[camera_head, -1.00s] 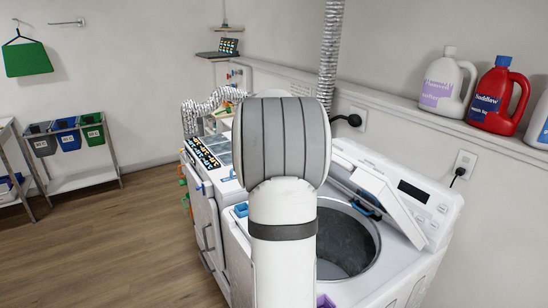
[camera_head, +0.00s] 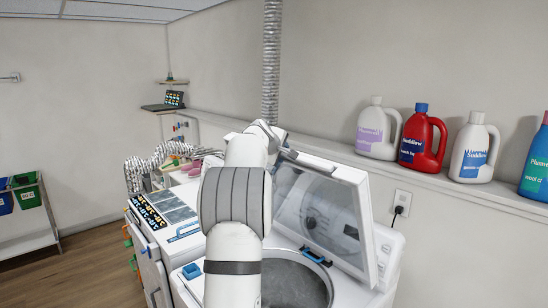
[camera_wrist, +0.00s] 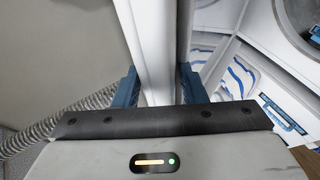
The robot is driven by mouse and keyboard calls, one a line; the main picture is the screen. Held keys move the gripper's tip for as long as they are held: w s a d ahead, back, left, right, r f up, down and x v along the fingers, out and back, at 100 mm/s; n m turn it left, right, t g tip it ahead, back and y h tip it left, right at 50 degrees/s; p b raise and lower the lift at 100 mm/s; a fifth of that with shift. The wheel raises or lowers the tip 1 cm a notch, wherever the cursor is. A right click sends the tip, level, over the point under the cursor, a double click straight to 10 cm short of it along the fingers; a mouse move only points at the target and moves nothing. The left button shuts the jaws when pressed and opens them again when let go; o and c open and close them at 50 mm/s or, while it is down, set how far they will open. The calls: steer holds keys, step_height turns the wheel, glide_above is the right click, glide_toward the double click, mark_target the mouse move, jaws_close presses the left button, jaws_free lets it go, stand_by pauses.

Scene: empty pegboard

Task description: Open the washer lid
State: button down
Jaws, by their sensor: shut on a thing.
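The white washer (camera_head: 352,292) stands at the lower middle of the head view, with its round dark drum opening (camera_head: 296,284) exposed. Its lid (camera_head: 322,205), a white frame around a clear pane, is raised steeply behind the opening. My arm covers the left part of the washer. In the wrist view, my gripper (camera_wrist: 157,88) has its two blue fingers on either side of a white edge (camera_wrist: 152,45), which appears to be the lid's rim. The gripper is shut on it. In the head view my fingers are hidden behind my arm and the lid.
Detergent bottles (camera_head: 422,138) stand on the wall ledge at right. A second machine (camera_head: 165,225) with panels on top stands left of the washer. A silver duct (camera_head: 271,62) rises behind. A wall outlet with a plug (camera_head: 400,204) is right of the lid. Floor is free at left.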

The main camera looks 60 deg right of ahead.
steer(key=shift+d+r, duration=0.15)
steer(key=shift+r, duration=0.3)
steer(key=c, duration=1.3)
jaws_free()
steer(key=shift+w, duration=0.1)
steer(key=shift+o, duration=1.2)
steer(key=shift+w+d+f, duration=0.1)
steer(key=shift+f, duration=0.1)
steer(key=shift+a+r+b, duration=0.1)
steer(key=shift+a+b, duration=0.3)
steer(key=shift+a, duration=0.15)
steer(key=b+v, duration=0.2)
steer(key=v, duration=0.4)
steer(key=shift+a+r, duration=0.3)
